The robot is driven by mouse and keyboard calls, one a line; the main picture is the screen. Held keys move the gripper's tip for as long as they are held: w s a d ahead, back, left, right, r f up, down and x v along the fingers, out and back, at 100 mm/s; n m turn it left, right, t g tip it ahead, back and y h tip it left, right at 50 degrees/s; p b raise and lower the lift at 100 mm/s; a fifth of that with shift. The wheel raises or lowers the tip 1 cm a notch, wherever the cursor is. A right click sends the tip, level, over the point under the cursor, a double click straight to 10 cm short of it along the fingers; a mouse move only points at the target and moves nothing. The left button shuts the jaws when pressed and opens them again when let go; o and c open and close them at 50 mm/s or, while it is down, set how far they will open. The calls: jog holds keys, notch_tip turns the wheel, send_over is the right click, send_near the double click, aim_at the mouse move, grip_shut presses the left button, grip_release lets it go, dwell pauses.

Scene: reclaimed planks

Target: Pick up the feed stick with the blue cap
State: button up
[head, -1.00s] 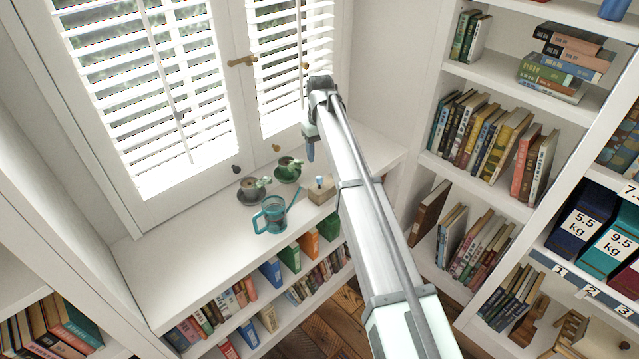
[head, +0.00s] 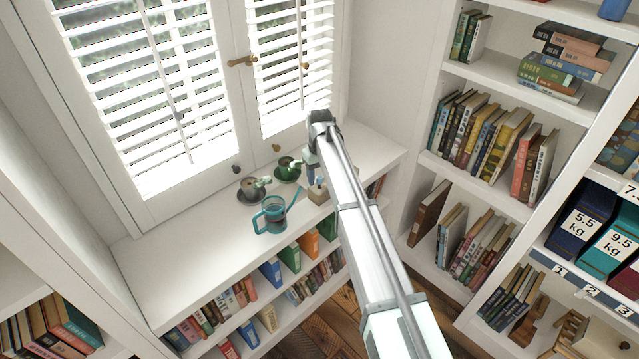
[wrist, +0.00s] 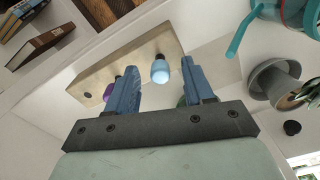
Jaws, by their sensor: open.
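The blue-capped feed stick (wrist: 160,72) stands in a light wooden block (wrist: 125,72) on the white ledge. Its pale blue cap shows between my fingers in the wrist view; the shaft below is hidden. My gripper (wrist: 159,66) is open, with one blue finger on each side of the cap and no clear contact. A purple bit (wrist: 108,90) and a green bit (wrist: 182,101) show partly behind the fingers. In the head view the block (head: 317,194) is partly hidden by my gripper and arm.
A teal glass jug (head: 270,215) stands left of the block. Two planted pots on dark saucers, one grey (head: 250,190) and one green (head: 287,169), stand behind it near the window. The ledge's left part is clear. Bookshelves stand to the right.

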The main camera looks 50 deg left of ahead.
jog(key=shift+c, duration=0.4)
grip_shut()
jog(key=shift+r, duration=0.15)
notch_tip(320, 180, up, 16)
dwell(1.5)
